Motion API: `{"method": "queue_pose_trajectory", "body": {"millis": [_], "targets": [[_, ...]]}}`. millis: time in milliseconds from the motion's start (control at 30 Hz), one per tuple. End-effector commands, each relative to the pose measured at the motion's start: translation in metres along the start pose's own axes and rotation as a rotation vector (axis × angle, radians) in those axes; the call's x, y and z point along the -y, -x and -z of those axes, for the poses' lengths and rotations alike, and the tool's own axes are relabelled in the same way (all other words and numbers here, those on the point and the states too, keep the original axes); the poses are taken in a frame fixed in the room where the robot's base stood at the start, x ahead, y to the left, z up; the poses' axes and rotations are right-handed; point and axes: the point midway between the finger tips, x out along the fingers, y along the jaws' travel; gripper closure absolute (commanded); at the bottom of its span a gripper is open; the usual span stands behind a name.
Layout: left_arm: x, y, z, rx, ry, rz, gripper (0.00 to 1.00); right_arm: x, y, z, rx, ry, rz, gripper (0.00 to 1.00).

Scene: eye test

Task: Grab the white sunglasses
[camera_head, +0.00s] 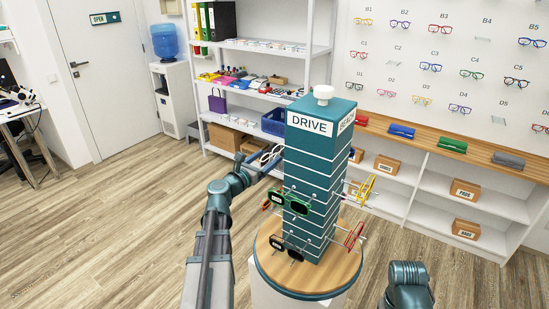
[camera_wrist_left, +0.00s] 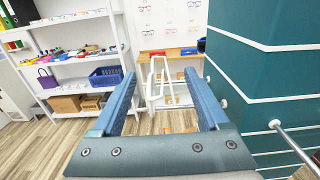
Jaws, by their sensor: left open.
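The white sunglasses (camera_head: 269,154) are at the left side of a teal display column marked DRIVE (camera_head: 313,175), at its upper part. In the left wrist view the white sunglasses (camera_wrist_left: 156,78) show as a pale folded outline between my two fingers, with a gap on each side. My left gripper (camera_head: 259,164) is open around them; its blue fingers also show in the left wrist view (camera_wrist_left: 160,95). Whether the glasses touch a finger is hard to tell. Part of my right arm shows at the lower right in the head view, but its gripper is not visible.
The column stands on a round wooden base (camera_head: 268,262). It also bears green sunglasses (camera_head: 291,203), yellow glasses (camera_head: 366,189), red glasses (camera_head: 355,236) and black glasses (camera_head: 286,247) on thin metal pegs. Shelves (camera_head: 278,48) stand behind. The floor at left (camera_head: 110,230) is clear.

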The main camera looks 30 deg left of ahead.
Motion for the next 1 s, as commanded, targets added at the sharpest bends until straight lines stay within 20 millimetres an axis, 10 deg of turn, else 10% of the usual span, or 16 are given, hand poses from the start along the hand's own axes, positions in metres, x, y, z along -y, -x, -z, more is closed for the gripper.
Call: {"method": "queue_pose_trajectory", "body": {"millis": [833,1000], "targets": [[0.002,-0.053,0.0,0.0,0.0,-0.001,0.22,0.0,0.0,0.0,0.0,0.0,0.0,0.5],[0.002,-0.052,0.0,0.0,0.0,0.0,0.51,0.0,0.0,0.0,0.0,0.0,0.0,0.5]]}}
